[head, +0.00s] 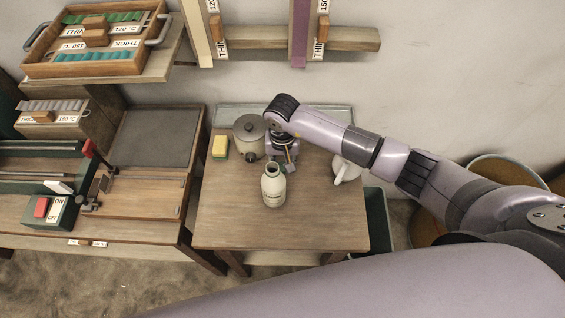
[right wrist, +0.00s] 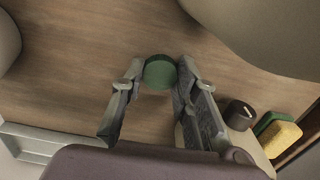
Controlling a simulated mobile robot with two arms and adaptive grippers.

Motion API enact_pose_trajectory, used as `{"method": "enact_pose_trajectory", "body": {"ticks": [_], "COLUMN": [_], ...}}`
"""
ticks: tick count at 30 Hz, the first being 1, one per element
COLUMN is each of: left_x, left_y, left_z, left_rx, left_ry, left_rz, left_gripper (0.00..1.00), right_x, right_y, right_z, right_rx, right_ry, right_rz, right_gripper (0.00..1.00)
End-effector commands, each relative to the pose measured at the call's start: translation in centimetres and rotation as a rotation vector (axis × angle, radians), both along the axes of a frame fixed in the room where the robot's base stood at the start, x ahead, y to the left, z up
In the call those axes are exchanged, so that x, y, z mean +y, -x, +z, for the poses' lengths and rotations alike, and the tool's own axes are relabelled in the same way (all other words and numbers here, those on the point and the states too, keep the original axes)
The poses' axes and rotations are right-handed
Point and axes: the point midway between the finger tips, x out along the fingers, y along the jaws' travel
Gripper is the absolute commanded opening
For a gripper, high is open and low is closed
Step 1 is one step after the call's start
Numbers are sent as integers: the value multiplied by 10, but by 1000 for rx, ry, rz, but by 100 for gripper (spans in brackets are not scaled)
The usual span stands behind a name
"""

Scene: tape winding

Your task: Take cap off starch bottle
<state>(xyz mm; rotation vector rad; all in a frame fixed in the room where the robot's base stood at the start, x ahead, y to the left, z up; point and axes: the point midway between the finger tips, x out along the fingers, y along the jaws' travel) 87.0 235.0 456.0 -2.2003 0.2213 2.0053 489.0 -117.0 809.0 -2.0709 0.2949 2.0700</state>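The starch bottle (head: 273,190) is cream white and stands upright on the small wooden table in the head view. Its neck shows a dark open top. In the right wrist view, part of a pale rounded body, likely the bottle (right wrist: 270,32), fills the upper right corner. My right gripper (head: 288,164) is just behind and right of the bottle. In the right wrist view a round green cap (right wrist: 160,72) sits between the two fingertips, which appear to touch both its sides. The cap is apart from the bottle. My left gripper is not in view.
A white pot (head: 347,170) stands right. The table's front right is clear. A workbench (head: 130,205) adjoins at left.

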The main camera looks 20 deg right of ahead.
Motion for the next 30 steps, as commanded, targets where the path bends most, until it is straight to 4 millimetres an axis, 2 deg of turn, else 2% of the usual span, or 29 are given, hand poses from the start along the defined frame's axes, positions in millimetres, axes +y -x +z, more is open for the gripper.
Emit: {"method": "enact_pose_trajectory", "body": {"ticks": [8, 16, 20, 23, 30], "left_x": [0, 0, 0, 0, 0], "left_y": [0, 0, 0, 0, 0], "left_z": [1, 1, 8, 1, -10], "left_rx": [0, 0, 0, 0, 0], "left_ry": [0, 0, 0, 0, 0], "left_rz": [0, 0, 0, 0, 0], "left_gripper": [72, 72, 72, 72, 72], "right_x": [0, 0, 0, 0, 0], "right_y": [0, 0, 1, -2, -2], "right_z": [0, 0, 6, 18, 70], "right_rx": [0, 0, 1, -5, -6], "right_ry": [0, 0, 0, 0, 1], "right_rz": [0, 0, 0, 1, 2], "right_gripper": [47, 47, 47, 47, 47]}}
